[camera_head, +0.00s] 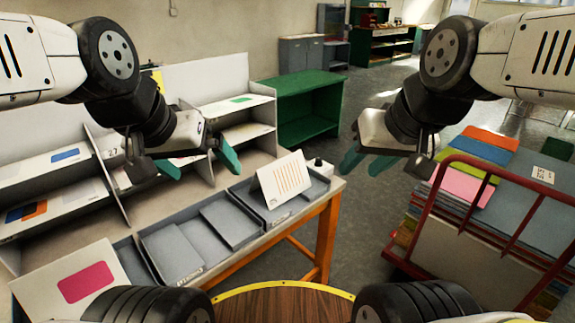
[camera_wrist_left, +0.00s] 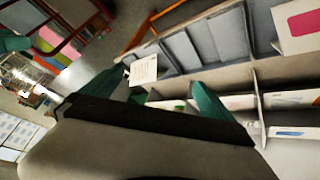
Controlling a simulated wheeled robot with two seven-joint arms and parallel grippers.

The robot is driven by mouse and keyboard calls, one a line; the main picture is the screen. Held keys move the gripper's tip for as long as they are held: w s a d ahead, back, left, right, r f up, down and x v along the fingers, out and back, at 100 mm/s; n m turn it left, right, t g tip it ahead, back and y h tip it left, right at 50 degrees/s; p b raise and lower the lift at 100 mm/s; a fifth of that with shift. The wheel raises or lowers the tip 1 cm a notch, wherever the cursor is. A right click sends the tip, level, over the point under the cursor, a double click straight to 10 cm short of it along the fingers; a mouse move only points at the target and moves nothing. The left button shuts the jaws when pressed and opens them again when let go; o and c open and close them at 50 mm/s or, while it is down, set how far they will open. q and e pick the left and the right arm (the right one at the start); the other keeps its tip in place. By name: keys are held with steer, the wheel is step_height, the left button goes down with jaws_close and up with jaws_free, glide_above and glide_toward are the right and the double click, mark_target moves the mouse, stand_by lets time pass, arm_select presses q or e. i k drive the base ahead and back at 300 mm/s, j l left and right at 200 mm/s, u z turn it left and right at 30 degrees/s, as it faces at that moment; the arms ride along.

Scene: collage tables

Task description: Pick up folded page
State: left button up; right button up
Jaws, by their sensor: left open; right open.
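A white folded page (camera_head: 285,180) with orange stripes stands like a tent in the right-hand grey tray on the table. It also shows in the left wrist view (camera_wrist_left: 143,70), between and beyond the gripper's teal fingers. My left gripper (camera_head: 198,162) is open and empty, above the table and to the left of the page, apart from it. Its fingers also show in the left wrist view (camera_wrist_left: 157,90). My right gripper (camera_head: 365,163) is open and empty, right of the page, over the floor beyond the table's edge.
Grey trays (camera_head: 188,250) line the front of the table. A white card with a pink patch (camera_head: 75,280) leans at the front left. Shelves with dividers (camera_head: 118,190) rise behind. A red cart (camera_head: 420,215) stacked with coloured sheets is at right.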

mark_target(282, 181)
steer(key=k+u, duration=0.15)
steer(key=u, duration=1.75)
steer(key=z, duration=1.85)
steer(key=i+l+z, duration=0.1)
steer(key=i+z, duration=0.3)
steer(key=i, duration=0.25)
